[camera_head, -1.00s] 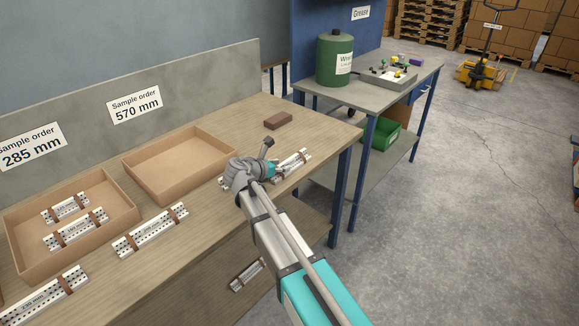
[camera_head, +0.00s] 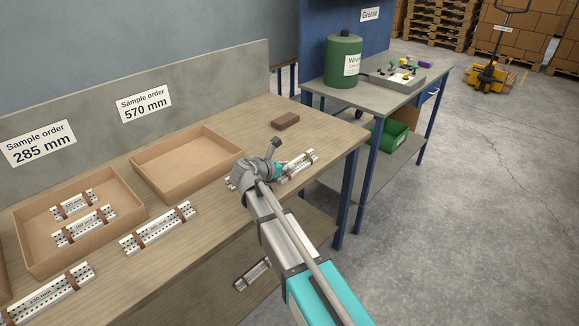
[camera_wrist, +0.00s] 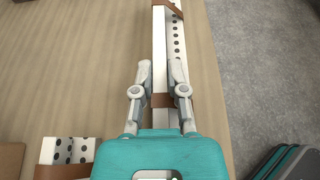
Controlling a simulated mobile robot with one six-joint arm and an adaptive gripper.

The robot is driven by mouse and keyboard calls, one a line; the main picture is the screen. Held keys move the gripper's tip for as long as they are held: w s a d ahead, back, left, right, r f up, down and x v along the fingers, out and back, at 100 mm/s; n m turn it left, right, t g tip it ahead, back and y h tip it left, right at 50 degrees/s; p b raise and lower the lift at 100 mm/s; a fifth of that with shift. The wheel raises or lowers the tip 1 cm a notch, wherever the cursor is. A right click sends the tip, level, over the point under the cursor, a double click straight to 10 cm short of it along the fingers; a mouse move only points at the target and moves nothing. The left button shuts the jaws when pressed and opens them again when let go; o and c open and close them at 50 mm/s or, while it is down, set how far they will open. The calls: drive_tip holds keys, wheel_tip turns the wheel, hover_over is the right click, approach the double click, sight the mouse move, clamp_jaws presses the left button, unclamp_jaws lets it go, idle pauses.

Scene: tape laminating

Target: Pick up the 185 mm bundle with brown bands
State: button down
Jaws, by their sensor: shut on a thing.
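A white perforated bundle with brown bands (camera_head: 300,165) lies on the wooden table near its right end. It runs lengthwise in the wrist view (camera_wrist: 175,45), with one band at the far end and one between my fingers. My gripper (camera_wrist: 163,75) is shut on this bundle, one finger on each side. In the head view my wrist hides the gripper's fingers and part of the bundle. The length print on the bundle is not readable.
Another banded bundle (camera_wrist: 70,150) lies just left of my gripper. More lie on the table (camera_head: 157,228) and in a cardboard tray (camera_head: 125,200). A second tray (camera_head: 160,190) is empty. A brown block (camera_head: 286,121) sits behind my gripper. The table's right edge is close.

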drive_tip(key=shift+r, duration=0.15)
wheel_tip(320, 180, up, 2)
drive_tip(key=shift+r+p, duration=0.1)
drive_tip(key=shift+p, duration=1.05)
drive_tip(key=s+a+r+p, duration=0.4)
drive_tip(key=s+r+p, duration=0.6)
drive_tip(key=s, duration=0.3)
drive_tip(key=shift+s+r, duration=0.2)
drive_tip(key=shift+r, duration=0.05)
drive_tip(key=shift+r+p, duration=0.1)
drive_tip(key=shift+p, duration=0.25)
